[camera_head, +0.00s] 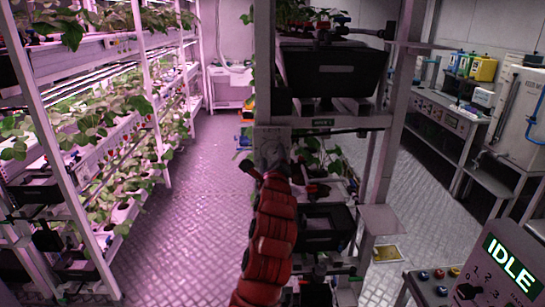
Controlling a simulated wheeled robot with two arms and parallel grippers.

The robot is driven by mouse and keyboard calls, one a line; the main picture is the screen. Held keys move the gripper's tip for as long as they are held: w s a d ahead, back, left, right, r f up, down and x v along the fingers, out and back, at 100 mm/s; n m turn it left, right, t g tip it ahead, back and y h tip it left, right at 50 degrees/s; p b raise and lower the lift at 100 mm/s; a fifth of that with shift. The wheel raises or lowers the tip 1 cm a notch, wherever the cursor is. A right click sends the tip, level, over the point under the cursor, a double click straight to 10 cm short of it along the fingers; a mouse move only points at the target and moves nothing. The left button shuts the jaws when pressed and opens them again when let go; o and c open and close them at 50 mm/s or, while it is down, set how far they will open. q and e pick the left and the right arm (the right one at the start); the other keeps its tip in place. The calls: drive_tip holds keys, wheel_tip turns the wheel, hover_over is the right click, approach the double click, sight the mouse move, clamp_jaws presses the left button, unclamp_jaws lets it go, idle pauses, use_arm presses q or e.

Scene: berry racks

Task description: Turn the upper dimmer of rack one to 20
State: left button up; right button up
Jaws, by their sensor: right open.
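My right gripper (270,158) is at the end of a red arm that rises from the bottom middle. It is open and sits against a grey plate (284,134) on the front post of the near rack (264,70). This plate looks like the upper dimmer. The gripper covers most of it, so its knob and scale reading are hidden. I cannot tell whether the fingers are around the knob or touching it. My left gripper is not in view.
Black planters (330,72) stand on the near rack, right of the arm. A plant rack (150,45) lines the left side, with a clear aisle floor (205,190) between. At lower right is a panel reading IDLE (512,268), with coloured buttons nearby. A bench (445,118) stands beyond.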

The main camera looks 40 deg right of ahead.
clamp_jaws()
